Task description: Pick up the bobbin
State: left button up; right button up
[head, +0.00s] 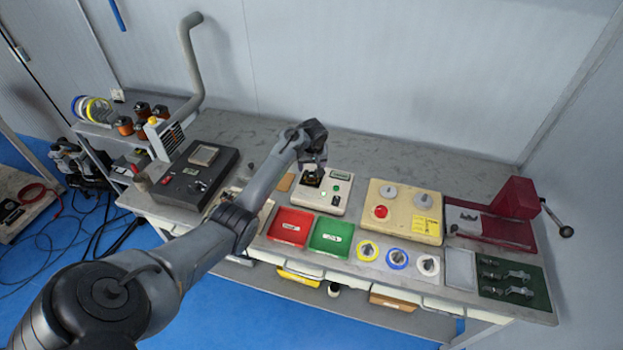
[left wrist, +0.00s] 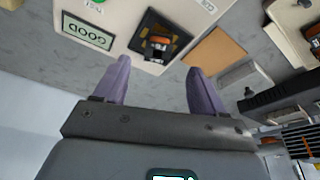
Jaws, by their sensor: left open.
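A bobbin (left wrist: 160,46) with an orange and dark body sits in the black square socket (left wrist: 143,30) of a cream test box (head: 328,206). The gripper partly hides the socket in the head view, with only a dark shape (head: 312,178) showing below it. My left gripper (head: 320,158) is above the back of that box. In the left wrist view its two purple fingers (left wrist: 157,66) are spread apart with nothing between them, and the bobbin lies beyond the fingertips. My right gripper is not in view.
Several orange and black bobbins (head: 141,114) stand on the left shelf. A red tray (head: 289,228) and a green tray (head: 331,236) lie in front. The test box display reads GOOD (left wrist: 87,31). A cream panel (head: 404,202) stands right, a dark instrument (head: 194,174) left.

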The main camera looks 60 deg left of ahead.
aim_at(312, 172)
pick_arm(q)
jog(key=shift+x, duration=0.8)
jog(key=shift+b+x, duration=1.1)
jog(key=shift+x, duration=1.15)
jog(key=shift+w, duration=0.1)
jog(key=c, duration=1.2)
jog(key=shift+r, duration=0.1)
